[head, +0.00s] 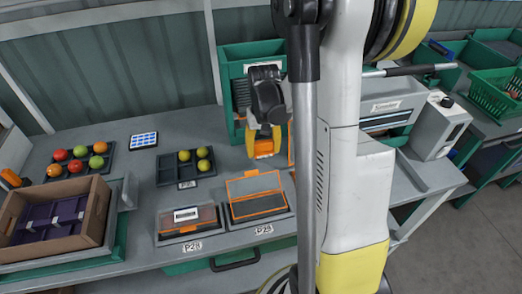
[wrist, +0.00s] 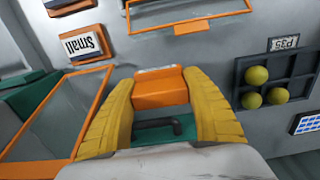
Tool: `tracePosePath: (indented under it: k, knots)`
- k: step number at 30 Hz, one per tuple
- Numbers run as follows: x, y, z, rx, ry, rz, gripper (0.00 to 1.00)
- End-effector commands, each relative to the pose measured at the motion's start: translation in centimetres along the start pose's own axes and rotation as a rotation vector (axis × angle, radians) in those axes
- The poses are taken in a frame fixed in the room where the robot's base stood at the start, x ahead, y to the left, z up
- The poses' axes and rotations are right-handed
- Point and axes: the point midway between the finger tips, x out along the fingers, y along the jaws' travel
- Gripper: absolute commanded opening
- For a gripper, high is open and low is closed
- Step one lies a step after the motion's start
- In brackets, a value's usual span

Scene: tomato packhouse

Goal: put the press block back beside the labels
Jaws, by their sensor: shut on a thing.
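My gripper (head: 263,138) hangs over the back middle of the grey bench, in front of the green crate. Its yellow fingers also show in the wrist view (wrist: 160,98). They are shut on an orange block, the press block (wrist: 160,93), which shows below the fingers in the head view (head: 265,148). In the wrist view a dark handle shape on green shows between the fingers behind the block. A white label reading "Small" (wrist: 84,45) lies beside an orange-framed panel (wrist: 18,158). My arm hides that part of the bench in the head view.
A dark tray with yellow-green tomatoes (head: 172,178) stands left of my gripper. Two orange-edged cases (head: 188,233) (head: 262,217) lie near the front edge. The green crate (head: 232,50) stands at the back. Bare bench lies between the tray and the cases.

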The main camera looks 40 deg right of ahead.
Motion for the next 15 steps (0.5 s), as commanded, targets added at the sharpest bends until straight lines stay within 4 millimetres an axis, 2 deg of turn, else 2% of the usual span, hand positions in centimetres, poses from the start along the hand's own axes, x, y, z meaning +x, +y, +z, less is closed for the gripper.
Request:
tracePosePath:
  k: [8, 15]
  knots:
    - [1.8, 0.0, 0.0, 0.000, 0.000, 0.000, 0.31]
    - [4.4, 0.0, 0.0, 0.000, 0.000, 0.000, 0.31]
